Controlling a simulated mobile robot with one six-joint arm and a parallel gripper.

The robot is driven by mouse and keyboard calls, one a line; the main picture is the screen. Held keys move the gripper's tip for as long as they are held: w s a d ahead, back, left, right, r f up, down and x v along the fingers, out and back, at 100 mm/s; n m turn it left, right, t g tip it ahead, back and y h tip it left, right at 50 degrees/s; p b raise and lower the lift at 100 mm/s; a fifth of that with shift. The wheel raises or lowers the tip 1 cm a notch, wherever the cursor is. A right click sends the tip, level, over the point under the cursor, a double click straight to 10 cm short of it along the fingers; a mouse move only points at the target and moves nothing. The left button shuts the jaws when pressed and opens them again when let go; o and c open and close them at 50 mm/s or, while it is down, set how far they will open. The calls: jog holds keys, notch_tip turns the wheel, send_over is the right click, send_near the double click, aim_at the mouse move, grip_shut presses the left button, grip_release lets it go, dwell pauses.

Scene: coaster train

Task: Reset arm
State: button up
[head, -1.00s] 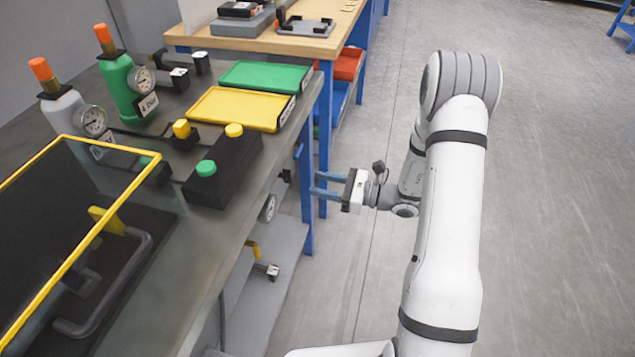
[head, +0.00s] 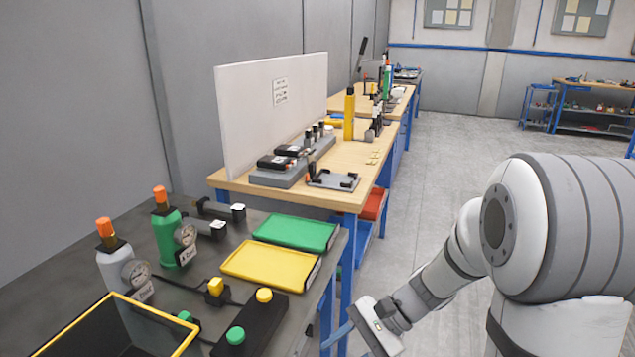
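My gripper (head: 335,345) is at the bottom edge of the head view, beside the right side of the grey bench (head: 62,282). Its pale palm block faces left, and one blue finger shows near the block's upper end, so it looks open. The other finger is cut off by the frame edge. Nothing shows between the fingers. My white arm is folded at the right of the view, with its large rounded joint close to the camera.
The bench holds a yellow tray (head: 268,266), a green tray (head: 295,233), a green cylinder (head: 170,243), a grey cylinder (head: 116,268) and a black button box (head: 252,325). A wooden workbench (head: 342,200) stands behind. The floor (head: 440,165) beyond the workbench's right side is open.

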jog(key=s+d+r+n+t+h+p, duration=0.2)
jog(key=s+d+r+n+h+p, duration=0.2)
jog(key=r, duration=0.4)
jog(key=s+d+r+n+t+h+p, duration=0.3)
jog(key=d+r+n+h+p, duration=0.1)
jog(key=d+r+n+h, duration=0.1)
notch_tip(320, 180, up, 3)
jog(key=shift+s+d+f+h, duration=0.1)
jog(key=shift+s+d+h, duration=0.25)
jog(key=shift+d+h, duration=0.35)
jog(key=shift+d, duration=0.1)
